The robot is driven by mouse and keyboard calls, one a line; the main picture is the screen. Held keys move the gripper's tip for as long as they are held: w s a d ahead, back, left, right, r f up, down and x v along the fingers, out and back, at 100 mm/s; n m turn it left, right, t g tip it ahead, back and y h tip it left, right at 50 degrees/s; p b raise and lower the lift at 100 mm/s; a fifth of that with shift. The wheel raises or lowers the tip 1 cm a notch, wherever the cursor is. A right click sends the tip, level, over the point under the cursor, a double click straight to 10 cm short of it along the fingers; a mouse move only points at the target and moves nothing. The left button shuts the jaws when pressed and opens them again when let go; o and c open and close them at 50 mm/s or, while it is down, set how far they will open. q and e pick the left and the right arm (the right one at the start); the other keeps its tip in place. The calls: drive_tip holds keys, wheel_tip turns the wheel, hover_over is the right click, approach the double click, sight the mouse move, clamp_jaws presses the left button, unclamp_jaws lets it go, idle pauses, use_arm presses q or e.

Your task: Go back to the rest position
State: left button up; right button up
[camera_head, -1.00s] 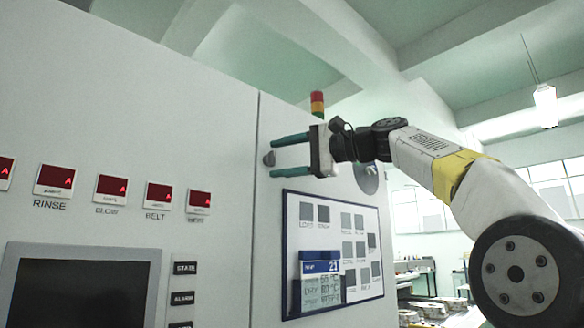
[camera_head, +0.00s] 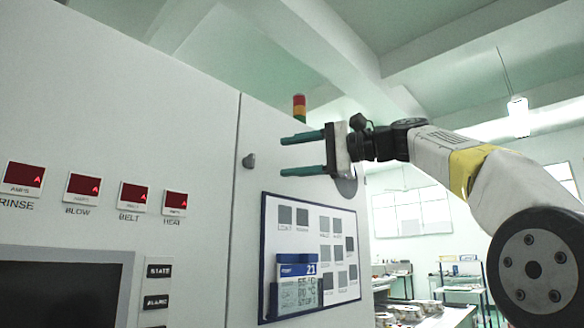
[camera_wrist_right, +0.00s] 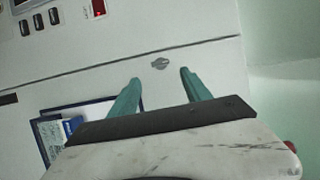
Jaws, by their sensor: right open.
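My right gripper (camera_head: 282,156) is in front of the grey machine cabinet (camera_head: 215,130). Its two green fingers are apart, with nothing between them. A small dark grey knob (camera_head: 249,160) on the cabinet lies left of the fingertips in the head view, apart from them. In the right wrist view the open fingers (camera_wrist_right: 161,74) point at the panel, and the knob (camera_wrist_right: 160,63) shows beyond them, between the tips. My left gripper is in neither view.
A blue-framed board (camera_head: 310,250) with a blue and white card (camera_head: 298,285) hangs below the gripper. Red displays (camera_head: 82,187) and a dark screen (camera_head: 60,290) are at left. A signal light (camera_head: 299,107) stands behind. Shelves with castings (camera_head: 460,285) are at the far right.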

idle(0.4)
wheel_tip(320, 180, down, 12)
drive_tip(key=d+m+t+h, duration=0.1)
drive_tip(key=d+t+h, duration=0.1)
drive_tip(key=h, duration=0.3)
drive_tip(key=s+d+f+n+h, duration=0.1)
drive_tip(key=s+d+f+h, duration=0.2)
drive_tip(key=f, duration=1.1)
drive_tip(key=s+d+f+n+h, duration=0.2)
drive_tip(key=s+d+f, duration=0.5)
drive_tip(key=f, duration=0.7)
drive_tip(key=s+d+f+n+h, duration=0.1)
drive_tip(key=s+d+f+h, duration=0.4)
drive_tip(key=f, duration=0.8)
drive_tip(key=s+d, duration=0.1)
drive_tip(key=d, duration=0.2)
drive_tip(key=shift+f+n, duration=0.3)
drive_tip(key=shift+f, duration=0.1)
